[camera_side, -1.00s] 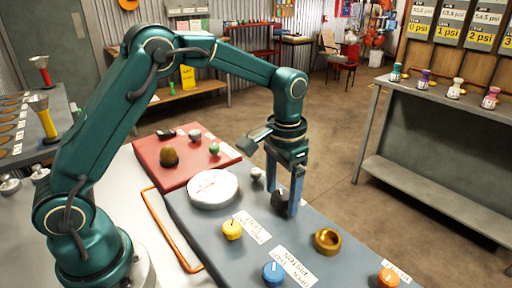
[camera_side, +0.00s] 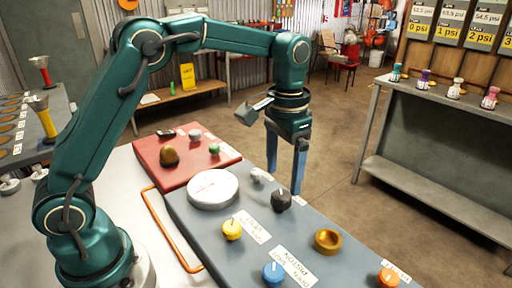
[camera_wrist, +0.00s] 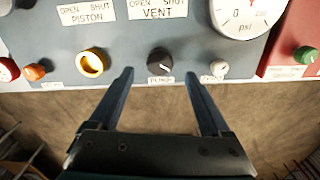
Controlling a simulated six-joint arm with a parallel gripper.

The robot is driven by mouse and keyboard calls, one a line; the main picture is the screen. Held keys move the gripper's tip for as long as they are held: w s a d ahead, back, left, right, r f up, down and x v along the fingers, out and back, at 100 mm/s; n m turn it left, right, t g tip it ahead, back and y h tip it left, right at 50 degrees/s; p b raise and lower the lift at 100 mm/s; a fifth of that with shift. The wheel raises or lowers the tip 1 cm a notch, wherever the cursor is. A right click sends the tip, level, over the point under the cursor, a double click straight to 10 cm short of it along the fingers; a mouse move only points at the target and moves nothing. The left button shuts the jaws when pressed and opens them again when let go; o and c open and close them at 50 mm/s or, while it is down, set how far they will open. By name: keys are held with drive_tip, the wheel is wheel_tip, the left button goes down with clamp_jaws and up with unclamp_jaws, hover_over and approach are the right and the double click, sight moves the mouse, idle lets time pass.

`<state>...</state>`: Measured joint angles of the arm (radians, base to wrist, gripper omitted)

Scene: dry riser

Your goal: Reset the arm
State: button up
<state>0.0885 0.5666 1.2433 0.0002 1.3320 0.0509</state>
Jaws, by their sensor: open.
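My gripper (camera_side: 285,168) is open and empty, with its two blue fingers pointing down above the far edge of the grey panel (camera_side: 300,232). In the wrist view my gripper (camera_wrist: 159,75) has its fingers spread either side of a black knob (camera_wrist: 160,63), apart from it. That black knob (camera_side: 281,199) stands on the panel just below the fingers in the side view. A small light knob (camera_side: 256,174) stands to its left, by the round white gauge (camera_side: 213,188).
Yellow (camera_side: 232,229), blue (camera_side: 274,272) and orange (camera_side: 388,278) knobs and a brass ring (camera_side: 328,240) stand on the panel. A red panel (camera_side: 180,151) with several knobs adjoins it. A shelf table (camera_side: 430,115) stands at right, across open floor (camera_side: 350,200).

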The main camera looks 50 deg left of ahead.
drive_tip(key=shift+r, duration=0.3)
drive_tip(key=s+a+r+t, duration=0.2)
drive_tip(key=s+r+t, duration=0.1)
drive_tip(key=s+r, duration=0.5)
drive_tip(key=s+f+t, duration=0.1)
drive_tip(key=s+f, duration=0.1)
drive_tip(key=s, duration=0.2)
drive_tip(key=s+a+f+n+t, duration=0.1)
drive_tip(key=s+f, duration=0.1)
drive_tip(key=s, duration=0.3)
drive_tip(key=shift+f+n+t, duration=0.3)
drive_tip(key=shift+s, duration=0.1)
idle(0.7)
